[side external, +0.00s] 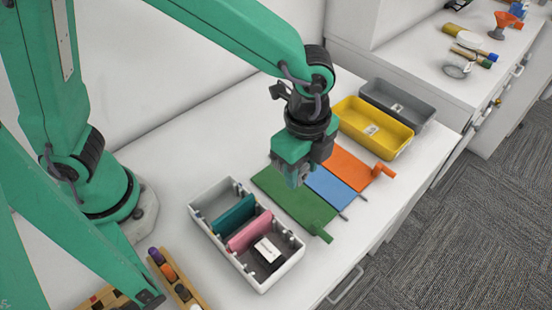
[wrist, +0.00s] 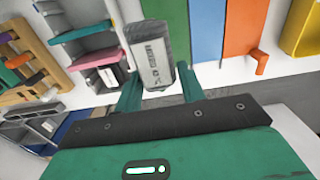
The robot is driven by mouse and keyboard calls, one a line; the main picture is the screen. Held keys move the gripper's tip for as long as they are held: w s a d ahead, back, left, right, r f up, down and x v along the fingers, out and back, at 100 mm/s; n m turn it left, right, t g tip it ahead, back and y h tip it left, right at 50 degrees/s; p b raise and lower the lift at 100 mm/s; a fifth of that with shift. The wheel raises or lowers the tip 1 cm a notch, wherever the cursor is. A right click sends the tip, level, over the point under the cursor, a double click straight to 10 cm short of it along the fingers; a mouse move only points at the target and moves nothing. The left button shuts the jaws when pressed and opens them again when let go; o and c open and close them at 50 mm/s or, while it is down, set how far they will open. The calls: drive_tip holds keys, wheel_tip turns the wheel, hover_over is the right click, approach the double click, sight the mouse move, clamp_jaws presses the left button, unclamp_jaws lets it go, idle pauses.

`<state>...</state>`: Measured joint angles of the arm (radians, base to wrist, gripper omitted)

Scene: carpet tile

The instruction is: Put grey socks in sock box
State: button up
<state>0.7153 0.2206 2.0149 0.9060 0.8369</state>
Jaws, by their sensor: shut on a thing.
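My gripper (side external: 298,165) hangs above the green flat panel, to the right of a white divided box (side external: 207,237). In the wrist view my gripper (wrist: 158,84) is shut on a grey, block-shaped bundle (wrist: 153,50) with a printed label, which may be the grey socks. The bundle is held between both fingers, clear of the box. The white box has a teal divider (side external: 236,215) and a pink divider (side external: 250,232). A dark item with a white label (side external: 267,250) lies in its front compartment. I cannot read which box is the sock box.
Green (side external: 288,200), blue (side external: 333,187) and orange (side external: 350,166) flat panels lie on the white counter. A yellow bin (side external: 376,138) and a grey bin (side external: 408,109) stand behind them. A wooden rack (side external: 177,279) sits at the front left. The counter's front edge is at right.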

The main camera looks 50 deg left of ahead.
drive_tip(key=shift+s+a, duration=0.1)
idle(0.5)
drive_tip(key=shift+s+a, duration=0.3)
drive_tip(key=shift+s, duration=0.2)
hover_over(229, 211)
drive_tip(key=a, duration=0.2)
drive_tip(key=f, duration=0.1)
drive_tip(key=shift+w+d+f, duration=0.1)
drive_tip(key=shift+w+f, duration=0.1)
drive_tip(key=shift+f, duration=1.3)
drive_tip(key=shift+w+f, duration=0.2)
drive_tip(key=shift+f, duration=1.25)
drive_tip(key=shift+f, duration=0.15)
drive_tip(key=shift+f, duration=1.95)
drive_tip(key=shift+f, duration=0.1)
drive_tip(key=o, duration=0.8)
